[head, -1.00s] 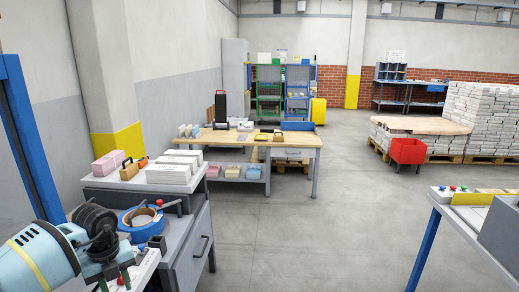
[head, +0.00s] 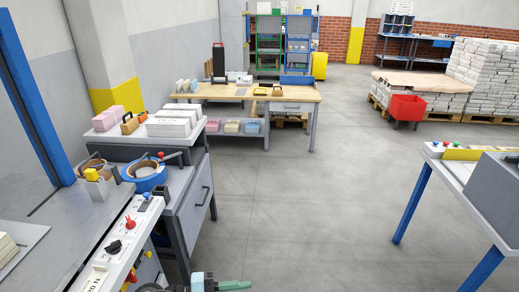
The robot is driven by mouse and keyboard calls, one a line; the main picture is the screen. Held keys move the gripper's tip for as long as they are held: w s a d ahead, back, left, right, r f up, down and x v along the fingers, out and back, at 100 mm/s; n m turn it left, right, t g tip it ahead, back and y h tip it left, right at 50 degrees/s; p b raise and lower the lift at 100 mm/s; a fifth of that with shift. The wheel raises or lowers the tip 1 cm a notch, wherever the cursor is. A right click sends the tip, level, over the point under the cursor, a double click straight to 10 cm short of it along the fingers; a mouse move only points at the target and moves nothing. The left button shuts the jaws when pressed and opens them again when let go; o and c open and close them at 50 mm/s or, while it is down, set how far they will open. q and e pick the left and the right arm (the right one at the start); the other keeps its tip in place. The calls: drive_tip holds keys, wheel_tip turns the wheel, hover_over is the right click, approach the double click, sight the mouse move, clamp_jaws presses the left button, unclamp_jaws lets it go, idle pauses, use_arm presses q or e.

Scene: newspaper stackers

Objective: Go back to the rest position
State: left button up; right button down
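Part of my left gripper (head: 235,285) shows at the bottom edge, left of centre. I see a grey-blue body piece and one green finger pointing right. The rest is cut off by the frame, so its opening cannot be seen. It appears clear of the grey cabinet (head: 194,222), in front of bare floor. I see nothing held in the visible part. My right gripper is not in view.
Left stands a grey machine table with a control panel (head: 118,240). Blue tape (head: 147,184) lies on the cabinet beside it. A wooden workbench (head: 225,93) stands behind. A blue-legged table (head: 425,195) is at right. The middle floor is clear.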

use_arm(q)
drive_tip(key=s+a+f+n+t+y, duration=0.2)
drive_tip(key=s+a+f+n+y, duration=0.2)
drive_tip(key=s+n, duration=0.4)
drive_tip(key=s+a+f+n+t+y+p, duration=0.1)
drive_tip(key=s+a+f+n+y, duration=0.4)
drive_tip(key=s+a+f+n, duration=0.1)
drive_tip(key=s+a+f+n+t+y, duration=0.2)
drive_tip(key=s+a+f+n+y, duration=0.3)
drive_tip(key=s+n, duration=0.5)
drive_tip(key=shift+s+a+f+n+t, duration=0.3)
drive_tip(key=shift+s+f, duration=0.2)
drive_tip(key=shift+f, duration=0.35)
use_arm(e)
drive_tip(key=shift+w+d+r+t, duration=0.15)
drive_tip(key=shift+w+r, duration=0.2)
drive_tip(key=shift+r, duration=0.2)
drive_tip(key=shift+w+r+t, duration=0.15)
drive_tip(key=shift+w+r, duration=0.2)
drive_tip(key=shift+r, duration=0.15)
